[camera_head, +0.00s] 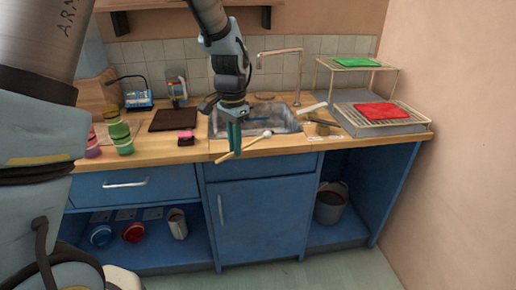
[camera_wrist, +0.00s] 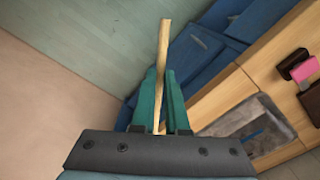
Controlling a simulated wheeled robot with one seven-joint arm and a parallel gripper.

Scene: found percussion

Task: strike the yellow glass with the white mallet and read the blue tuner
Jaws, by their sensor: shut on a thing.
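My gripper (camera_head: 235,142) is shut on the wooden stick of the white mallet (camera_head: 267,133) and holds it near the counter's front edge. The mallet tilts, with its white head up to the right and its stick end down to the left. In the wrist view the pale stick (camera_wrist: 163,60) runs up from between the fingers (camera_wrist: 160,120); the white head does not show there. A yellow-green glass (camera_head: 120,131) stands at the counter's left among green and pink glasses, well left of my gripper. The blue tuner (camera_head: 138,100) stands behind them; its reading is too small to tell.
A sink (camera_head: 290,122) with a tap (camera_head: 298,75) lies behind my gripper. A dark board (camera_head: 173,120) and a pink-and-black block (camera_head: 185,138) lie between glasses and gripper. A rack with a red cloth (camera_head: 388,112) is at right. Blue cabinets (camera_head: 255,215) stand below.

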